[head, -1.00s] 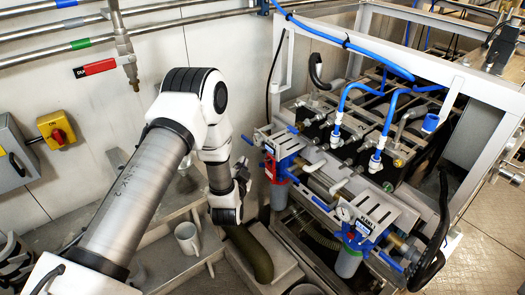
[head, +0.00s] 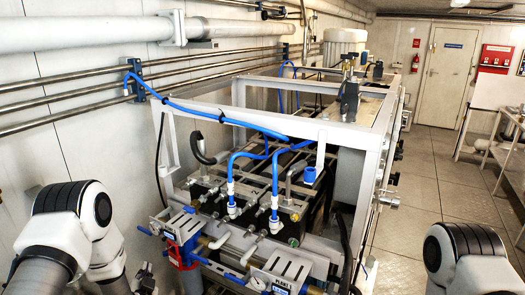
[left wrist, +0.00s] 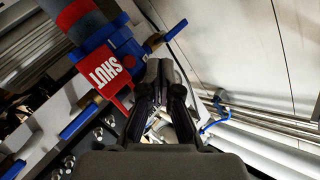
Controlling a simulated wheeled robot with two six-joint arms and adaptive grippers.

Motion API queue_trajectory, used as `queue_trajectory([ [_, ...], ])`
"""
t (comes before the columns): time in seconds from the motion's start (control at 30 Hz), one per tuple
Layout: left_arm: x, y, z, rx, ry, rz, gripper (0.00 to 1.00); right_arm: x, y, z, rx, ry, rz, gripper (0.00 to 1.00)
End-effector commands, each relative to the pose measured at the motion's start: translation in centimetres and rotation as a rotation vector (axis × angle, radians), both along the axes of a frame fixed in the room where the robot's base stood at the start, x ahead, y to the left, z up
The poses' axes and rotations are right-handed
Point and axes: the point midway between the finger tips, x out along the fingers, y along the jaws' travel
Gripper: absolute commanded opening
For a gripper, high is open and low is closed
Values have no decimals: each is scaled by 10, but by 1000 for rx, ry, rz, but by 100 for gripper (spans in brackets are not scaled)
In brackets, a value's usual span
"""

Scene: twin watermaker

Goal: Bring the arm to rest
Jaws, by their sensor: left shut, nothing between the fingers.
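My left arm (head: 62,235) comes in at the lower left of the head view, bent at a white joint with a black ribbed cap. My left gripper (head: 145,279) shows only in part at the bottom edge, left of the watermaker's front. In the left wrist view its dark fingers (left wrist: 163,90) are together with nothing between them. A red tag reading SHUT (left wrist: 103,70) on a blue valve body is beside the fingers there, upside down. My right arm (head: 468,255) shows at the lower right; its gripper is out of view.
The watermaker's white frame (head: 345,130) with blue hoses (head: 205,112) fills the middle. The red-tagged unit (head: 183,232) is close to my left gripper. Steel pipes (head: 80,90) run along the left wall. Clear floor (head: 425,190) leads to a door (head: 450,75) at the back right.

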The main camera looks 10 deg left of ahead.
Motion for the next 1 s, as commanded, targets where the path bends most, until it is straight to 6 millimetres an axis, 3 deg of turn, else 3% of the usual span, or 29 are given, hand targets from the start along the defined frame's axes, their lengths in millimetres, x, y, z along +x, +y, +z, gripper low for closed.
queue_trajectory([
  [0.03,-11,-12,-41,1,49,-26,0,0,0,-24,0,1,0,40],
  [0.13,-49,-44,-105,-46,219,-92,0,-1,0,-45,0,2,0,40],
  [0.2,-87,-66,-152,-131,372,-125,0,-1,0,-58,0,2,0,40],
  [0.27,-125,-83,-186,-218,513,-132,0,-1,0,-66,0,1,0,40],
  [0.3,-154,-94,-206,-279,613,-126,0,0,0,-71,0,1,0,40],
  [0.4,-231,-115,-239,-438,863,-64,0,0,0,-78,0,1,0,40],
  [0.5,-299,-127,-243,-575,1072,53,0,0,0,-76,0,1,0,40],
  [0.6,-339,-132,-240,-677,1194,187,0,0,0,-75,0,1,0,40],
  [0.7,-347,-133,-241,-725,1214,264,0,0,0,-75,0,1,0,40],
  [1.0,-346,-132,-241,-729,1205,266,0,0,0,-75,0,1,0,40],
])
